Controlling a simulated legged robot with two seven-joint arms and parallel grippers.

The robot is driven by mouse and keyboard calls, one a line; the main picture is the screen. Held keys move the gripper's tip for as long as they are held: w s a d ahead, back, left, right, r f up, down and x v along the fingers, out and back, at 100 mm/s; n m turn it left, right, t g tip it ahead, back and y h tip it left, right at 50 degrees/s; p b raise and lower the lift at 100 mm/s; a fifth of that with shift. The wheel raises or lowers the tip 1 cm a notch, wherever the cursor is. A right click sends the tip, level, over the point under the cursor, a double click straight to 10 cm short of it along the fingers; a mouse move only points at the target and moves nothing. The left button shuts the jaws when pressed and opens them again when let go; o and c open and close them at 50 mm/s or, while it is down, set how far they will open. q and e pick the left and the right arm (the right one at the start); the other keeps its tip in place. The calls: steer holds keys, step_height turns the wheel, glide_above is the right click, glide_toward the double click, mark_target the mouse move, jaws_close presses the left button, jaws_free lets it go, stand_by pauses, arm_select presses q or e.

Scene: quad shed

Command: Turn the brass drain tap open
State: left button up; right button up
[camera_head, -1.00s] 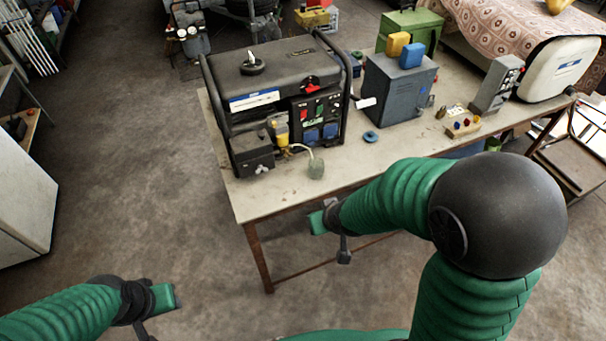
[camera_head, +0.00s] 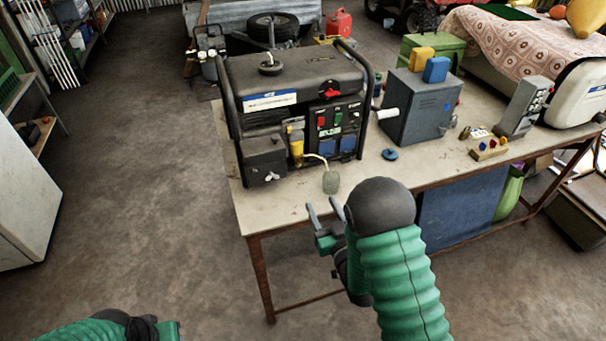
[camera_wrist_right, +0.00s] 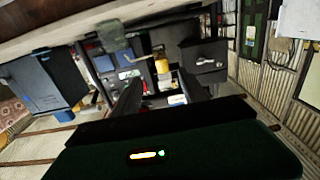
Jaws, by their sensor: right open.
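The brass drain tap (camera_head: 307,157) is a small fitting at the lower front of the black generator (camera_head: 290,90), beside the yellow part (camera_head: 296,146). A pale tube runs from it to a greenish jar (camera_head: 331,180). It also shows small and dim, upside down, in the right wrist view (camera_wrist_right: 162,66). My right gripper (camera_head: 325,212) is open and empty at the table's front edge, short of the jar and tap. In the right wrist view its two fingers (camera_wrist_right: 158,80) stand apart, facing the generator front. My left gripper (camera_head: 165,331) is at the bottom left, mostly cut off.
A dark box with a silver lever (camera_head: 266,163) stands left of the tap. Floor left of the table is clear.

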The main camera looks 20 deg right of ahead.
mark_target(301, 163)
steer(key=w, duration=1.6)
steer(key=shift+w+a+p, duration=0.15)
steer(key=shift+a+p, duration=0.15)
steer(key=shift+p, duration=0.1)
steer(key=shift+r, duration=0.1)
jaws_close()
